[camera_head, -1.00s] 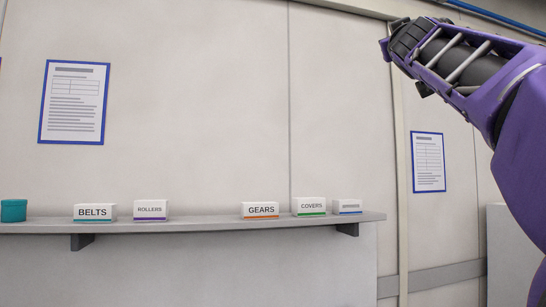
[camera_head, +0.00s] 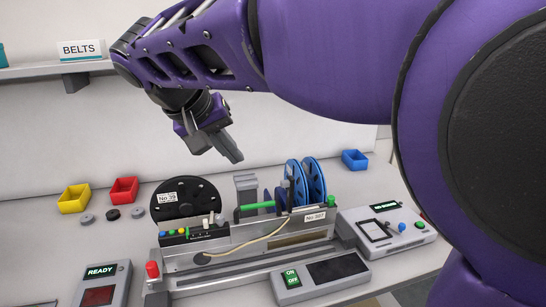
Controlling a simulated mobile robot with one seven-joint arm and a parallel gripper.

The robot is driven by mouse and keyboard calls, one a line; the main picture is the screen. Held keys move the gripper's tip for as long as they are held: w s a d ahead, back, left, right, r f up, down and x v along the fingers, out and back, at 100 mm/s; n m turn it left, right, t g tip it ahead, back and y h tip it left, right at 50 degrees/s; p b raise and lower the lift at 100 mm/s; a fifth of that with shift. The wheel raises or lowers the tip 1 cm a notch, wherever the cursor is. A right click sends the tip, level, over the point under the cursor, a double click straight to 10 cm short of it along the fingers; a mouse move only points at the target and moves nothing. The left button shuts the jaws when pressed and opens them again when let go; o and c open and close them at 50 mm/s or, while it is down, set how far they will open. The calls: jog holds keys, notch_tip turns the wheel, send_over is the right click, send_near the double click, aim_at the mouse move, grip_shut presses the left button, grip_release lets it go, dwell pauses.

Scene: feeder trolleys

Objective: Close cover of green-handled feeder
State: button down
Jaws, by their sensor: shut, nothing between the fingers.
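A grey metal feeder (camera_head: 240,240) stands on the table in the middle of the view, with a green handle-like bar (camera_head: 258,205) on its upper edge. Blue reels (camera_head: 314,180) stand at its right end and a dark disc (camera_head: 185,186) stands behind its left end. A grey upright block (camera_head: 246,186) rises behind the bar; I cannot tell whether it is part of the cover. I cannot make out how far the cover is open. My gripper (camera_head: 236,157) is shut and empty, in the air above and left of the bar, pointing down and right.
Yellow (camera_head: 73,199) and red (camera_head: 123,190) bins sit at the left, a blue bin (camera_head: 354,160) at the back right. Control boxes (camera_head: 385,232) (camera_head: 320,278) and a READY box (camera_head: 103,287) surround the feeder. My arm hides the right side.

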jog(key=w+d+f+b, duration=0.1)
jog(key=w+d+f, duration=0.4)
jog(key=d+f, duration=0.2)
jog(key=shift+f+b, duration=0.4)
jog(key=shift+f, duration=0.55)
jog(key=shift+w+d+r, duration=0.1)
jog(key=shift+w, duration=0.05)
